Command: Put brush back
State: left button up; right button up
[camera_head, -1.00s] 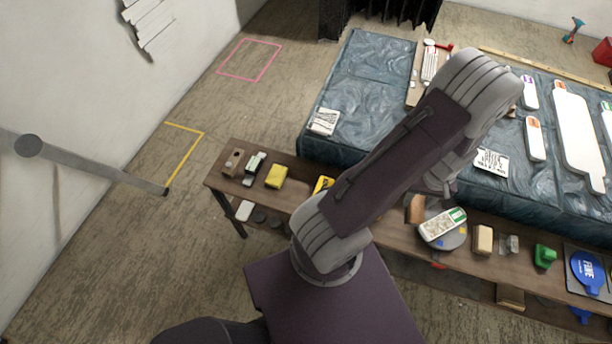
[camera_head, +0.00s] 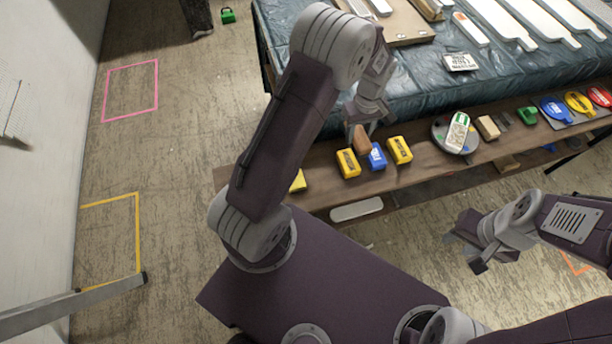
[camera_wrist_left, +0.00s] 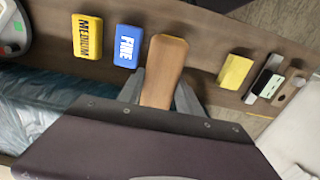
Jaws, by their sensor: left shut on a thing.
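A blue FINE block (camera_wrist_left: 128,46) and a yellow MEDIUM block (camera_wrist_left: 87,35) lie on one side of the held piece. A plain yellow block (camera_wrist_left: 235,72) and a black-and-white item (camera_wrist_left: 264,80) lie on the other. The shelf (camera_head: 420,165) runs before a blue-covered table (camera_head: 415,75).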

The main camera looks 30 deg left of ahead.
pick_arm(q)
jog(key=shift+w+d+f, duration=0.1)
jog(key=shift+d+f, duration=0.05)
jog(key=shift+d, duration=0.15)
jog(key=shift+f, duration=0.15)
jog(key=s+a+f, duration=0.2)
jog(key=s, duration=0.1)
jog(key=s+a+f, duration=0.2)
jog(key=s, duration=0.1)
jog(key=s+a+f+b, duration=0.1)
jog(key=s+a+f, duration=0.1)
jog(key=s, duration=0.1)
jog(key=shift+s+a+f, duration=0.15)
jog(key=shift+a+f, duration=0.25)
jog(key=shift+f+b, duration=0.45)
jog(key=shift+f, duration=1.55)
jog(key=shift+f, duration=0.1)
jog(key=o, duration=1.2)
